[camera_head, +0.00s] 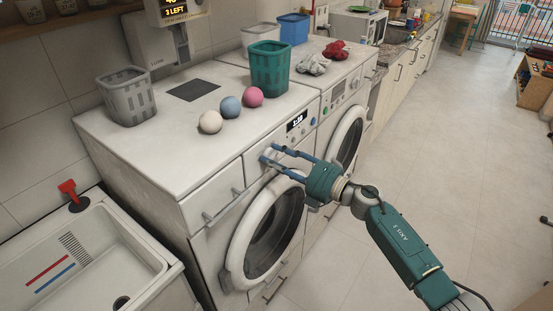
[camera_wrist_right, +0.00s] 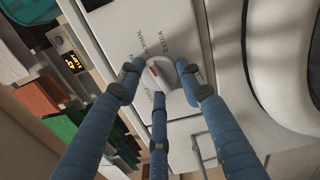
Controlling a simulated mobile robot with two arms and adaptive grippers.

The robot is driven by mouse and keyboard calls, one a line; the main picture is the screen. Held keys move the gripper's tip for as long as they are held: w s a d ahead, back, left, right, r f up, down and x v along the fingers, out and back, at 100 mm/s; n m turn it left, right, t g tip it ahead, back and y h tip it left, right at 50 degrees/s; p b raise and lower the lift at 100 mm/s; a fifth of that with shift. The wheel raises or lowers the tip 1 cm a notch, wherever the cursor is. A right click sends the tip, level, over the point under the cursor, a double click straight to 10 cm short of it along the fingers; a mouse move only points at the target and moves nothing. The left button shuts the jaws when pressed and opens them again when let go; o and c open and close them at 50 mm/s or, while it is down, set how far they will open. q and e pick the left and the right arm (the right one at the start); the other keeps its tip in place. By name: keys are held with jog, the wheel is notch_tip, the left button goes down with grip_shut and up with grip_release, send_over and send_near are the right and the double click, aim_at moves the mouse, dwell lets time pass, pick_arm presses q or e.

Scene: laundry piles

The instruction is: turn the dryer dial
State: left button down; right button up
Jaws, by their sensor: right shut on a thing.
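The dryer dial (camera_wrist_right: 165,76) shows in the right wrist view as a pale round knob with a red mark. Printed words, among them "NORMAL" and "EXTRA", surround it on the white panel. My right gripper (camera_head: 268,154) reaches the front panel of the near-left machine (camera_head: 190,215) in the head view. In the wrist view its three blue fingers close around the dial, so the gripper (camera_wrist_right: 162,88) is shut on it. The fingers hide most of the dial in the head view. My left gripper is not in view.
A round door (camera_head: 268,232) is below the dial. On top are a green basket (camera_head: 270,68), a grey basket (camera_head: 127,96) and three balls (camera_head: 231,107). A sink (camera_head: 75,255) stands at left. The floor (camera_head: 455,130) at right is clear.

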jog(key=shift+s+a+f, duration=0.2)
jog(key=shift+s+f, duration=0.1)
jog(key=shift+f, duration=0.2)
jog(key=o, duration=1.1)
jog(key=shift+o, duration=0.4)
jog(key=shift+r, duration=0.3)
jog(key=v, duration=1.2)
jog(key=shift+w, duration=0.1)
